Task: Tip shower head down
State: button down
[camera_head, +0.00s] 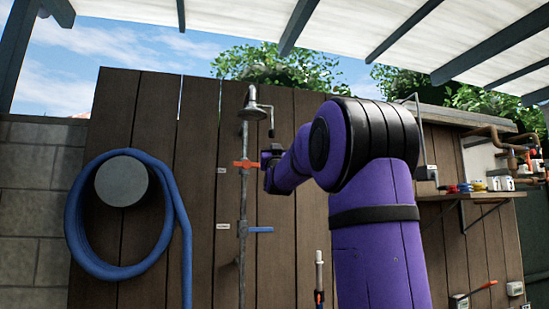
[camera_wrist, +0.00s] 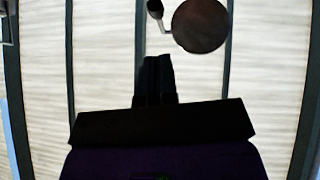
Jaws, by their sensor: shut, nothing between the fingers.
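The shower head (camera_head: 254,112) is a grey metal disc at the top of an upright pipe (camera_head: 243,200) on the wooden wall. A short handle with a dark end (camera_head: 271,128) hangs at its right side. From below, in the wrist view, the shower head is a dark round disc (camera_wrist: 200,27), with the handle's dark grip (camera_wrist: 154,9) to its left. My gripper (camera_wrist: 154,62) points up, shut and empty, apart from the disc and below-left of it in that picture. In the head view my fingers are not clear beside the pipe.
A red lever (camera_head: 244,164) and a blue lever (camera_head: 260,230) sit on the pipe. A coiled blue hose (camera_head: 77,222) hangs on the left. A shelf (camera_head: 470,195) with small items is on the right. A slatted roof (camera_head: 400,25) is overhead.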

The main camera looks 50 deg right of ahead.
jog(key=shift+f+v, duration=0.25)
jog(key=shift+v, duration=1.4)
jog(key=shift+w, duration=0.25)
jog(key=s+a+f+n+g+y, duration=0.2)
jog(key=a+f+y, duration=0.4)
jog(key=a+f, duration=0.3)
jog(key=s+a+f+n+g+y, duration=0.25)
jog(key=a+f+y, duration=0.45)
jog(key=a, duration=0.4)
jog(key=s+a+f+n+g+y, duration=0.1)
jog(key=s+a+f+g, duration=0.4)
jog(key=s+f, duration=0.6)
jog(key=s+a+f+n+g+y, duration=0.2)
jog(key=s+a+f+g, duration=0.3)
jog(key=s+a+f, duration=0.4)
jog(key=s+f+y, duration=0.1)
jog(key=s+f, duration=0.2)
jog(key=shift+f, duration=0.2)
jog(key=shift+w+a, duration=0.1)
